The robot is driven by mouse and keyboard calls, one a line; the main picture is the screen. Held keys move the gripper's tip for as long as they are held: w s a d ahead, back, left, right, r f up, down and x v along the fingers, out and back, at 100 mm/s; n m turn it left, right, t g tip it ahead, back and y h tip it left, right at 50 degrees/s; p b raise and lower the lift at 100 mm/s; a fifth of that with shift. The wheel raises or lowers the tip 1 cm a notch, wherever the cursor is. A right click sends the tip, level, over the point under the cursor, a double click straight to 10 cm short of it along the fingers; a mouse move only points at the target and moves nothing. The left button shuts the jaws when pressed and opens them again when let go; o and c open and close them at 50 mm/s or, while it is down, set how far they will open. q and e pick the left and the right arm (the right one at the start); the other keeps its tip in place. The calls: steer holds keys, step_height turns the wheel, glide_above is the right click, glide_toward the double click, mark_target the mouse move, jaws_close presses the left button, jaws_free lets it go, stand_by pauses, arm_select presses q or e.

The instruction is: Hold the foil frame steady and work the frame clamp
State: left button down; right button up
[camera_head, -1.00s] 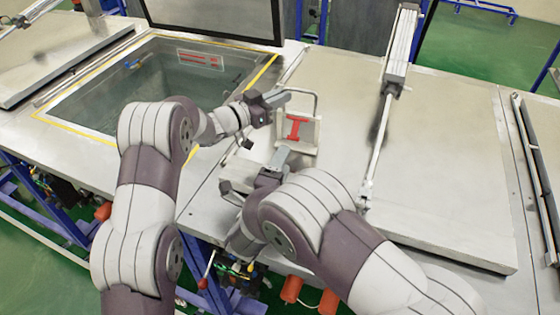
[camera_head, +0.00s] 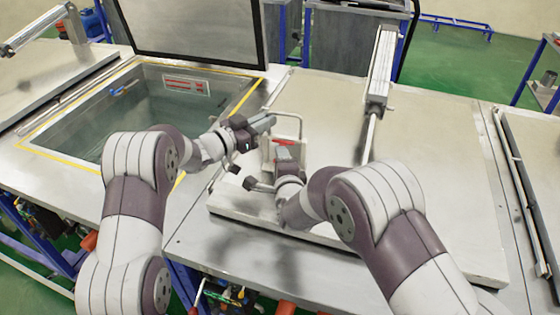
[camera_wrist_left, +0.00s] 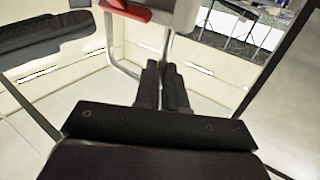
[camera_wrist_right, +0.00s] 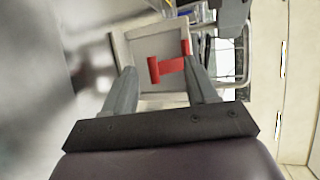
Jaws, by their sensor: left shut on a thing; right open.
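The foil frame is a pale upright plate with a bent metal tube (camera_head: 300,125) behind it, standing at the near left of the closed lid. The frame clamp (camera_head: 288,142) is a red H-shaped piece on the plate, partly hidden by my right gripper. My left gripper (camera_head: 270,122) is shut at the frame's tube; its fingers (camera_wrist_left: 162,75) are close together in the left wrist view. My right gripper (camera_head: 286,158) is open before the plate. In the right wrist view the red clamp (camera_wrist_right: 166,68) lies between its spread fingers; I cannot tell whether they touch it.
An open tank (camera_head: 150,105) with a yellow edge and a raised dark-framed lid (camera_head: 190,30) lies to the left. A pneumatic cylinder (camera_head: 382,70) stands on the closed grey lid (camera_head: 430,150). The lid right of the frame is mostly clear.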

steer(key=shift+x, duration=0.8)
steer(key=c, duration=1)
